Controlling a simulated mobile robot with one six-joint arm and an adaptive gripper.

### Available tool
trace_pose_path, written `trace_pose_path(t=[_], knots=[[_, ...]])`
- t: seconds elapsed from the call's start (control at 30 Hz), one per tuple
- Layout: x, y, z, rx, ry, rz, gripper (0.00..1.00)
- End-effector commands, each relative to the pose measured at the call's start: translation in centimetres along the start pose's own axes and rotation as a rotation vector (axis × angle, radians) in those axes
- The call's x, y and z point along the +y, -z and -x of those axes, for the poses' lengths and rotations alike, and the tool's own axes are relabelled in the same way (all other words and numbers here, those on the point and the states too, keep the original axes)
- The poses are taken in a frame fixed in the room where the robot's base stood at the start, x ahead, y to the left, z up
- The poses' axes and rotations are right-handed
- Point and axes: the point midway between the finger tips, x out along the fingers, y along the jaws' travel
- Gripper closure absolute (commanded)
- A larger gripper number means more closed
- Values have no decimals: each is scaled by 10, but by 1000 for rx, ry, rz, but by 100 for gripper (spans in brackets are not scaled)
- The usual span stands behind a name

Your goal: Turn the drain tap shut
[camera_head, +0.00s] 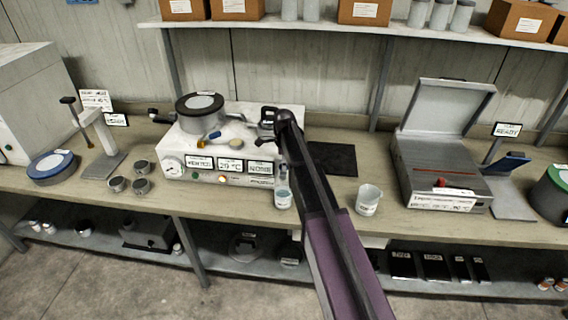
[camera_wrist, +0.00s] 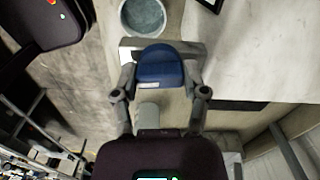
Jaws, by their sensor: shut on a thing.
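A blue handle (camera_wrist: 161,70), which I take to be the drain tap's, sits between my gripper's fingers in the wrist view. My gripper (camera_wrist: 160,82) is shut on it, with one finger on each side. In the head view my gripper (camera_head: 267,130) is at the right end of the white bath unit (camera_head: 230,150). The tap itself is hidden there behind my gripper and arm. A clear beaker with bluish liquid (camera_head: 283,195) stands on the bench just below; its round top also shows in the wrist view (camera_wrist: 143,17).
A black-lidded pot (camera_head: 201,107) and a small blue-and-yellow part (camera_head: 211,136) are on the bath unit. An empty beaker (camera_head: 368,200) and a dark mat (camera_head: 330,157) lie to the right. An open grey case (camera_head: 440,185) stands farther right. Small cups (camera_head: 140,187) are at left.

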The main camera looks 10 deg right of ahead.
Motion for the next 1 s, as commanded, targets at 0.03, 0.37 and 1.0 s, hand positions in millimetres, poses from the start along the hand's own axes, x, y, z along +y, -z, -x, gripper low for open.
trace_pose_path(t=[0.03,0.37,1.0], knots=[[2,0,0,0,-3,-29,91],[2,0,0,0,-4,-145,91],[1,0,0,1,-3,-154,9]])
